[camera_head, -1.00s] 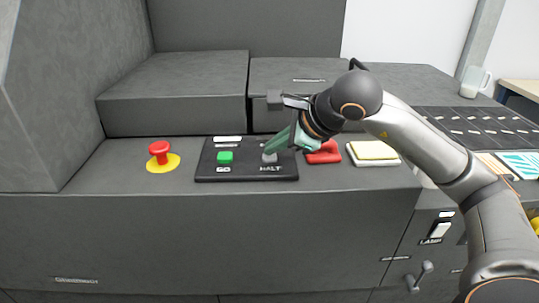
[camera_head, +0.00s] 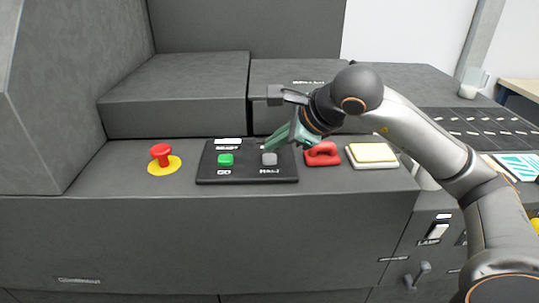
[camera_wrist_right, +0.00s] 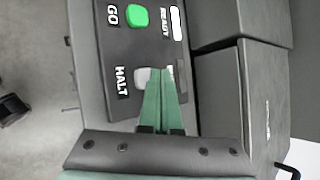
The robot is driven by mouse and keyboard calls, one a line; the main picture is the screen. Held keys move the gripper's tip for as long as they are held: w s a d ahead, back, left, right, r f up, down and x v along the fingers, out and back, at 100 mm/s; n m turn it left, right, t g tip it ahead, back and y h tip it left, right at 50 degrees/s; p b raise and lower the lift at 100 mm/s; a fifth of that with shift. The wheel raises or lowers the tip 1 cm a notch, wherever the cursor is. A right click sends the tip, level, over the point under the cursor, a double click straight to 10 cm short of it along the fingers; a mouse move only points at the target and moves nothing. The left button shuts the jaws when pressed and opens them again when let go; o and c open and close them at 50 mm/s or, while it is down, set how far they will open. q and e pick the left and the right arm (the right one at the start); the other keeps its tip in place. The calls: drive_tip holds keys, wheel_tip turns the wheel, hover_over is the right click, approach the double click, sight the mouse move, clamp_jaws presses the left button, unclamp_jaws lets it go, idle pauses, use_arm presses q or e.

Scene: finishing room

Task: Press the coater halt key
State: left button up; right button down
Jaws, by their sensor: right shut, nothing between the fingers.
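The halt key (camera_head: 269,159) is a small grey button above the HALT label on a black panel (camera_head: 247,174). A green key (camera_head: 225,159) above the GO label sits to its left. My right gripper (camera_head: 270,148) is shut and empty, its green fingertips close above and behind the halt key. In the right wrist view the shut fingers (camera_wrist_right: 161,72) point at the grey halt key (camera_wrist_right: 142,78) and partly cover it. I cannot tell whether they touch it. My left gripper is not in view.
A red mushroom button (camera_head: 161,153) on a yellow base stands left of the panel. A red handle-like object (camera_head: 322,154) and a pale yellow pad on a white tray (camera_head: 371,154) lie to the right. Raised grey housings (camera_head: 175,95) stand behind. A white mug (camera_head: 470,83) is at the far right.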

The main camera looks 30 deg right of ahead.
sight(275, 159)
drive_tip(key=shift+r, duration=0.1)
wheel_tip(275, 159, up, 5)
drive_tip(key=p, duration=0.4)
idle(0.7)
